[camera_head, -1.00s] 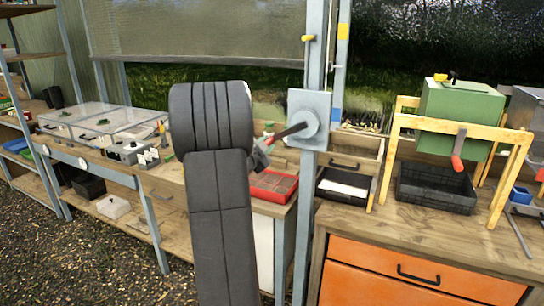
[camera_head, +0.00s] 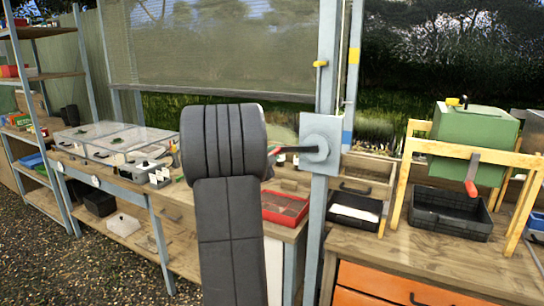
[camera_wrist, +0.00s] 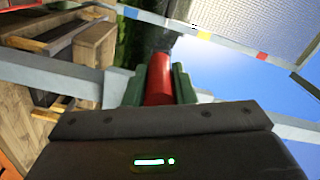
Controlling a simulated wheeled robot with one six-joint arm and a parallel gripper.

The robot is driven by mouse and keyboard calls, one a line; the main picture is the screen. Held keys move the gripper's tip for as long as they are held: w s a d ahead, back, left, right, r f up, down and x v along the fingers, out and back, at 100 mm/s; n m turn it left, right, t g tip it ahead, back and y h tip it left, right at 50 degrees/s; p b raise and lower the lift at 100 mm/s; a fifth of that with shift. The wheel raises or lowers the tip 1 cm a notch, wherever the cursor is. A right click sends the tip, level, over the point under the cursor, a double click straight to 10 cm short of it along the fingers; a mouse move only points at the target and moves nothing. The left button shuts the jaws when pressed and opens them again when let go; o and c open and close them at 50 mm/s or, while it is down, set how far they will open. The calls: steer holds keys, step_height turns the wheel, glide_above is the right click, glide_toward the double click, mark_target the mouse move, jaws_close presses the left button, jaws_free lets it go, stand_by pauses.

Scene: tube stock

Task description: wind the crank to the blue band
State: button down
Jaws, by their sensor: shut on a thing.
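The crank hub and its grey plate (camera_head: 320,143) are fixed on a grey upright post. The crank arm (camera_head: 295,150) points left, about level, and its outer end is mostly hidden behind my arm in the head view. In the wrist view my gripper (camera_wrist: 160,72) has its green fingers on either side of the red crank handle (camera_wrist: 158,88) and is shut on it. The blue band (camera_head: 347,137) is on the post beside the plate, below a yellow band (camera_head: 354,55). The wrist view also shows the blue band (camera_wrist: 166,20). A mesh screen (camera_head: 222,45) hangs left of the post.
A workbench with an orange drawer (camera_head: 375,285), a black tray (camera_head: 450,213) and a green drum (camera_head: 472,140) on a wooden frame stands at the right. A red tray (camera_head: 285,208) lies below the crank. Clear-lidded boxes (camera_head: 110,140) stand on the left bench.

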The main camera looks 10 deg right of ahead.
steer(key=shift+r, duration=0.1)
steer(key=c, duration=1.2)
jaws_free()
steer(key=shift+s, duration=0.1)
steer(key=b+v, duration=0.2)
steer(key=v, duration=1.1)
steer(key=shift+s+a+b, duration=0.25)
steer(key=shift+b, duration=0.05)
